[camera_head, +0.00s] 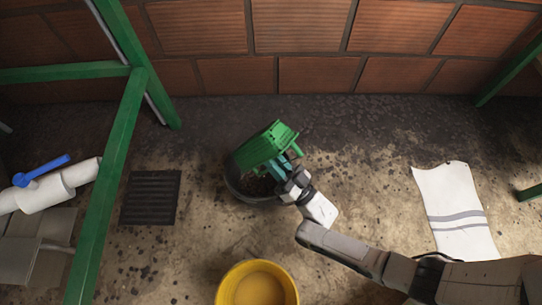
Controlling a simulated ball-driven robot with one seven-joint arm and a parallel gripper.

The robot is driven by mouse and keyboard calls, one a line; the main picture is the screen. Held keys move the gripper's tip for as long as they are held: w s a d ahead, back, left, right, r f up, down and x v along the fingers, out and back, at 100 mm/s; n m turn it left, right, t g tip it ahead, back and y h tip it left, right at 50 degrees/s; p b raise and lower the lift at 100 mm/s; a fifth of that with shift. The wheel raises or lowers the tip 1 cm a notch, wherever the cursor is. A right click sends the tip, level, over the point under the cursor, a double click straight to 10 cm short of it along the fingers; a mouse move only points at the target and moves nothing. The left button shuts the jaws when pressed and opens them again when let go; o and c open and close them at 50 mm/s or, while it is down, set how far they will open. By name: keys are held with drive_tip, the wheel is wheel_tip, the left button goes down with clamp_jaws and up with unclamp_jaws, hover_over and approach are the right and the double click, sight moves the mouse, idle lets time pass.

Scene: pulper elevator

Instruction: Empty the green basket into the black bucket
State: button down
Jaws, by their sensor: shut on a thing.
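The green basket (266,146) is tilted on its side above the black bucket (239,190), which stands on the floor near the wall. My gripper (286,168) is shut on the green basket at its lower right side. Dark brown material (258,184) shows inside the bucket. The basket and my gripper cover part of the bucket's rim. The inside of the basket is hidden from this view, so I cannot tell what it holds.
A yellow bucket (258,284) stands in front. A dark floor grate (151,197) lies to the left, beside a green metal frame (116,170) and a white pipe with a blue valve handle (42,170). A white striped cloth (455,205) lies at right. A brick wall (300,40) closes the back.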

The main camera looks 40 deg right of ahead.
sight(252, 137)
drive_tip(key=shift+w, duration=0.1)
